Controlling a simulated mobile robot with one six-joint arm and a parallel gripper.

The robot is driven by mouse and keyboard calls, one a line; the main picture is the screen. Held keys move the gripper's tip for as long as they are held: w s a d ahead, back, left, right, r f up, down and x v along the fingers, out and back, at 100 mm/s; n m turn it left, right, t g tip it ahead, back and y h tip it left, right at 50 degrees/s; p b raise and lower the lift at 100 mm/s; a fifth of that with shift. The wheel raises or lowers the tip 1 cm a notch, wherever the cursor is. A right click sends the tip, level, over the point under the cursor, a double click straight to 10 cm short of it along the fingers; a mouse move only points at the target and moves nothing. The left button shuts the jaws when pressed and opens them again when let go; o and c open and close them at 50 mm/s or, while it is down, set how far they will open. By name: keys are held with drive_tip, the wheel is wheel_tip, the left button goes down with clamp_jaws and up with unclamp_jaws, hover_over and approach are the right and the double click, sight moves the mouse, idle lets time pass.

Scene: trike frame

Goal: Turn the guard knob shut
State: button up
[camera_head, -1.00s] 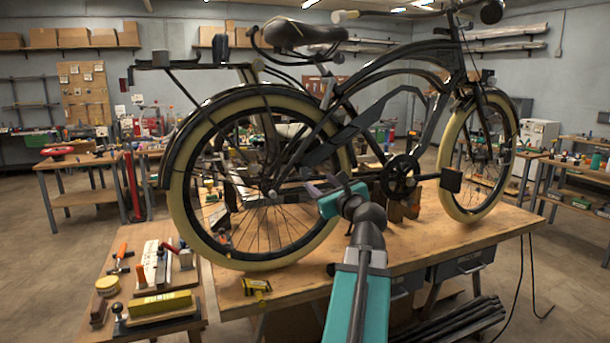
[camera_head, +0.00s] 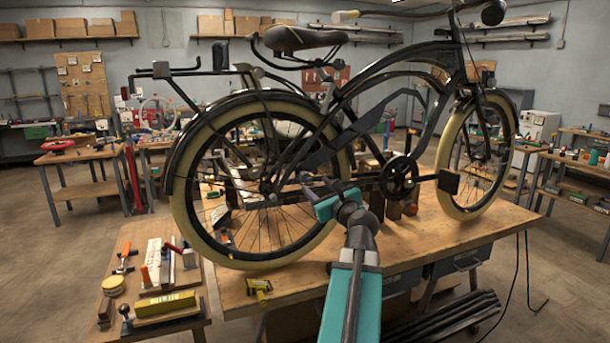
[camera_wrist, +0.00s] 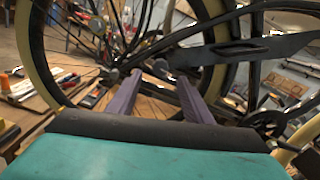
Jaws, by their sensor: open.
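A black bicycle stands on the wooden bench. I cannot pick out the guard knob clearly in either view. My gripper (camera_head: 317,185) is in front of the bicycle, between the rear hub (camera_head: 265,187) and the crank (camera_head: 398,178). In the wrist view its two purple fingers (camera_wrist: 160,80) are apart with nothing held between them, pointing toward the rear wheel and the lower frame.
The rear wheel (camera_head: 186,190), with spokes and a cream tyre, is close to my gripper's left. The wooden bench top (camera_head: 400,245) lies below, with a yellow tape measure (camera_head: 258,286) near its edge. A side table at left holds several tools, including a yellow level (camera_head: 165,304).

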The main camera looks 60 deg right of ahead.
sight(306, 178)
drive_tip(key=shift+w+d+p, duration=0.35)
drive_tip(key=shift+w+p, duration=0.1)
drive_tip(key=shift+p, duration=3.65)
drive_tip(key=p+x, duration=0.2)
drive_tip(key=x, duration=0.1)
drive_tip(key=shift+p+x, duration=0.55)
drive_tip(key=shift+x, duration=2.15)
drive_tip(key=shift+f, duration=0.1)
